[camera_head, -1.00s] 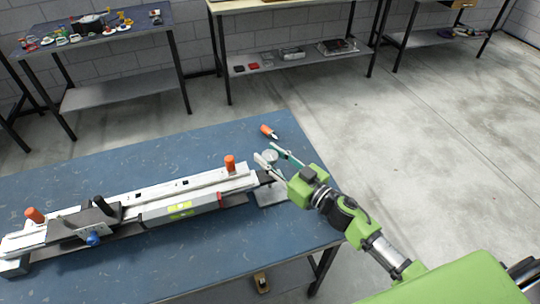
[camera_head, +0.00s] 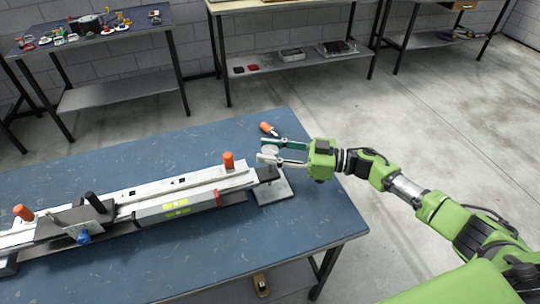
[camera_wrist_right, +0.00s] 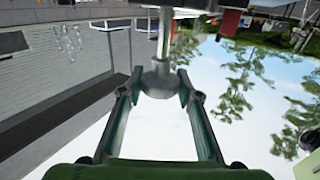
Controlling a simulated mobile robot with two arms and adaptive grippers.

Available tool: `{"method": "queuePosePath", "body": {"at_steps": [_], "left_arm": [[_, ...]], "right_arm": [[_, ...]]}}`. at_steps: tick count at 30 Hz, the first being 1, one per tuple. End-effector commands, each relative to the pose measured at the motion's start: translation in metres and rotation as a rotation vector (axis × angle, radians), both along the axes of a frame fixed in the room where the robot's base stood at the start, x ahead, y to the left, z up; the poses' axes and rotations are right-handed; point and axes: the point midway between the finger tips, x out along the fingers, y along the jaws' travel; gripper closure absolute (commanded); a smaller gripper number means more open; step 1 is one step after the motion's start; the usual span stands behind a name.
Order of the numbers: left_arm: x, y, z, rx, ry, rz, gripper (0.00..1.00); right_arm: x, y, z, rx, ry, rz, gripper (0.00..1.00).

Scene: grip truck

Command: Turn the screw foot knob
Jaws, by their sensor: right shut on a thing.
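The screw foot knob (camera_head: 269,150) is a small round grey piece at the right end of the long metal rail device (camera_head: 135,205) on the blue table. In the right wrist view the knob (camera_wrist_right: 159,79) is a silver round piece on a thin shaft. My right gripper (camera_head: 264,151) comes in from the right, its two fingers on either side of the knob and closed on it. The fingers also show in the right wrist view (camera_wrist_right: 160,88). A flat grey plate (camera_head: 274,190) lies under the rail's right end. My left gripper is not in view.
An orange-handled tool (camera_head: 268,129) lies just behind the knob. An orange handle (camera_head: 228,161) stands on the rail to the left. The blue table (camera_head: 235,240) is clear in front of the rail. Other benches stand at the back.

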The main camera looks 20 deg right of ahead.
Motion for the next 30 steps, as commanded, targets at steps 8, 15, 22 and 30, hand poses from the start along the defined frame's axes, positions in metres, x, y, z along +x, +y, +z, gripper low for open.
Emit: {"method": "queuePosePath", "body": {"at_steps": [8, 15, 22, 30], "left_arm": [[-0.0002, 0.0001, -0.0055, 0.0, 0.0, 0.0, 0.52], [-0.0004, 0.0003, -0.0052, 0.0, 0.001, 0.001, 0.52], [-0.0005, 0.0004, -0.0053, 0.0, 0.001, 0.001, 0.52], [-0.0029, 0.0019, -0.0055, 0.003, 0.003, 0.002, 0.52]], "right_arm": [[0.0007, -0.0004, 0.0002, 0.0, 0.0, 0.031, 0.9], [0.0006, -0.0002, 0.0004, 0.0, 0.001, 0.032, 0.9], [0.0004, 0.0001, 0.0003, 0.0, 0.0, 0.032, 0.52], [-0.0006, -0.0015, -0.0002, -0.001, 0.0, 0.032, 0.52]]}}
